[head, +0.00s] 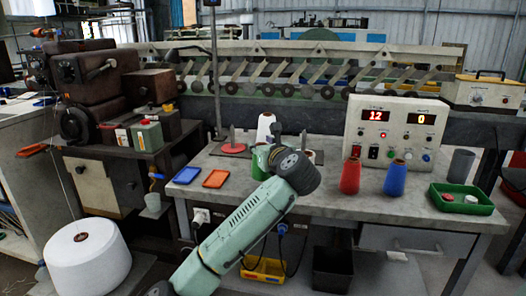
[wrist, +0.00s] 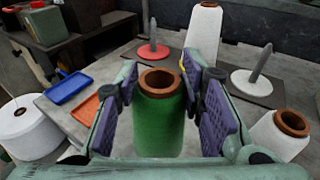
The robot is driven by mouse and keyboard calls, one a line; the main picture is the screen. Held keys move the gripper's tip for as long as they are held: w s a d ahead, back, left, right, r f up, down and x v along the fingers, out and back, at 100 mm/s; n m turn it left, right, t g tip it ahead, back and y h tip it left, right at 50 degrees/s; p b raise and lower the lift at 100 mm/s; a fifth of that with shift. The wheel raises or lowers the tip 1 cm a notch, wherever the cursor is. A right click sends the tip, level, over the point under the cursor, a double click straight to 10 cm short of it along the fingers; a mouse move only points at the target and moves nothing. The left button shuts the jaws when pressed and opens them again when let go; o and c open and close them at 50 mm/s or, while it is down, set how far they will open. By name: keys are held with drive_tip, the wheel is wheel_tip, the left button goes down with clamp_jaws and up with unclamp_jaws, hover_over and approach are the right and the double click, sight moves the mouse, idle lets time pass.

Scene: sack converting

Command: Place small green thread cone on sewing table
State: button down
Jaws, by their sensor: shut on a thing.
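The small green thread cone (wrist: 158,122) stands upright between the purple-padded fingers of my gripper (wrist: 163,105) in the wrist view, its brown core opening facing up. My gripper is shut on it. In the head view the green cone (head: 261,161) shows just left of my dark wrist, which hides part of it and most of the gripper. The grey sewing table (head: 330,190) lies below and around it. I cannot tell whether the cone's base touches the tabletop.
A red disc with a spindle (wrist: 153,51), a grey spindle (wrist: 258,66) and white cones (wrist: 203,35) (wrist: 278,137) are near the gripper. Blue (head: 187,175) and orange (head: 215,179) trays lie left. Red (head: 350,175) and blue (head: 395,177) cones stand right, before a display box (head: 397,125).

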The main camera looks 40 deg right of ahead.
drive_tip(key=shift+w+d+f+p, duration=0.25)
drive_tip(key=shift+w+d+f, duration=0.4)
drive_tip(key=shift+w+f, duration=0.25)
drive_tip(key=shift+w+d+f+p, duration=0.25)
drive_tip(key=shift+w+d+f, duration=0.4)
drive_tip(key=shift+f, duration=0.35)
drive_tip(key=shift+f, duration=0.1)
drive_tip(key=c, duration=1.1)
unclamp_jaws()
drive_tip(key=shift+o, duration=0.2)
